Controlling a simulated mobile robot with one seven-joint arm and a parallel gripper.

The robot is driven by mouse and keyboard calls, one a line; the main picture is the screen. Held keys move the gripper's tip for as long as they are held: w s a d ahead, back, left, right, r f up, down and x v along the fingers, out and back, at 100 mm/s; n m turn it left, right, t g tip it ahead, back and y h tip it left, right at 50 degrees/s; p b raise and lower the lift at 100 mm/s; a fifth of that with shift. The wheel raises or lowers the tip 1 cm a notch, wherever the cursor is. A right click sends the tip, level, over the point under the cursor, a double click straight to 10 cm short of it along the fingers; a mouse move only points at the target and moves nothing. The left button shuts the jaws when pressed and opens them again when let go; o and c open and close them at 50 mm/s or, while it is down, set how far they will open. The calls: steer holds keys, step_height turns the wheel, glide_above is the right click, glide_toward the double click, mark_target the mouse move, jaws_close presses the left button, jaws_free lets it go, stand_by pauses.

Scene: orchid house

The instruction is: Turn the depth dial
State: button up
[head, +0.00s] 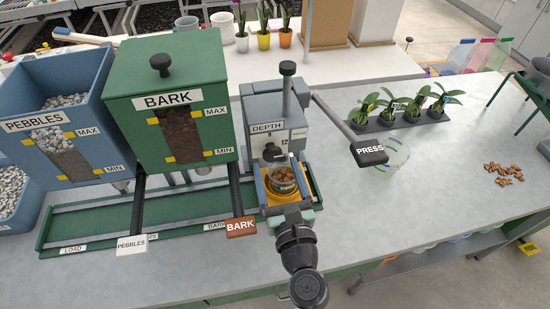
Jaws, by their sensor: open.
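The grey press machine (272,107) stands in the middle of the bench. It bears a DEPTH label and small numbers, of which 12 is the clearest. A dark round knob (271,152) sits low on its front face, below the label, and looks like the depth dial. A clear cup (283,178) with brown pieces in it stands in front of the knob, in the yellow holder (287,197). My gripper (290,208) is open, at the front of the holder, below the knob in the picture. Its fingertips are hard to make out.
A PRESS lever (370,152) reaches out to the right. The green BARK hopper (170,95) and blue PEBBLES hopper (60,125) stand left, with a BARK handle (241,227) close by.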

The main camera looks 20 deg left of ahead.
steer(key=shift+x, duration=1.1)
jaws_close()
